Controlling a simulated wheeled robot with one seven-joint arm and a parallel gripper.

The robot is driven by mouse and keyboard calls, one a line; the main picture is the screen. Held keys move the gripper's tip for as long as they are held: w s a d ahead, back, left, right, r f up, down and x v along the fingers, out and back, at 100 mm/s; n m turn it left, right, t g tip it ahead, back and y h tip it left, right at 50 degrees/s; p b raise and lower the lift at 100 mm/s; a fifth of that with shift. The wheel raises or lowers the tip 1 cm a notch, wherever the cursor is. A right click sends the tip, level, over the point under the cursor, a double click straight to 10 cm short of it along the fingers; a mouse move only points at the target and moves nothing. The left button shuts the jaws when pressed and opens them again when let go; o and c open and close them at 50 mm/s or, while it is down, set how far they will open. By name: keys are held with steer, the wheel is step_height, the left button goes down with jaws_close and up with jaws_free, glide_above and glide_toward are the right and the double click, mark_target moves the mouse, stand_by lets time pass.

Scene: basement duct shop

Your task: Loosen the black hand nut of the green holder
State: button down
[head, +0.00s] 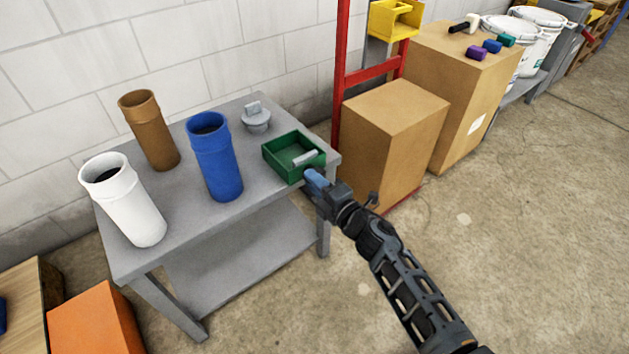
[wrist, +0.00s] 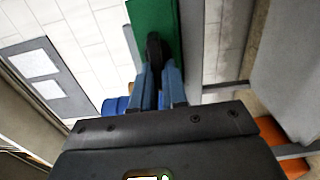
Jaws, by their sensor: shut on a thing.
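The green holder (head: 281,160) is an open box at the right end of the grey table, with a light grey piece (head: 305,158) in it. In the wrist view its green face (wrist: 140,18) is straight ahead. The black hand nut (wrist: 153,46) stands out from that face, its near part between my blue fingers. My gripper (head: 311,176) is at the holder's near right side, shut on the nut; it also shows in the wrist view (wrist: 158,82). In the head view the nut is hidden by my gripper.
On the grey table (head: 184,217) stand a white tube (head: 125,205), a brown tube (head: 150,135), a blue tube (head: 216,160) and a grey lidded piece (head: 257,120). A red post (head: 341,70) and cardboard boxes (head: 392,130) are close behind on the right. The floor at front right is open.

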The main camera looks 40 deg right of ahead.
steer(key=c, duration=1.2)
jaws_free()
steer(key=shift+o, duration=0.2)
steer(key=shift+s, duration=0.1)
steer(key=s, duration=0.7)
steer(key=shift+s+p, duration=0.35)
steer(key=shift+p, duration=0.05)
steer(key=shift+s, duration=0.1)
steer(key=s+a+r+m+g, duration=0.1)
steer(key=s+a+r+m, duration=0.3)
steer(key=s, duration=0.6)
steer(key=s+a+r+m, duration=0.3)
steer(key=s+m, duration=0.2)
steer(key=s, duration=0.5)
steer(key=s+a+r+m+g, duration=0.1)
steer(key=s+a+r+m, duration=0.3)
steer(key=s, duration=0.6)
steer(key=s+r+m+p, duration=0.2)
steer(key=r+p, duration=0.5)
steer(key=r, duration=0.3)
steer(key=s+r+m+g+p, duration=0.1)
steer(key=s+r+m+p, duration=0.2)
steer(key=r+p, duration=0.5)
step_height(320, 180, up, 3)
steer(key=shift+a, duration=0.3)
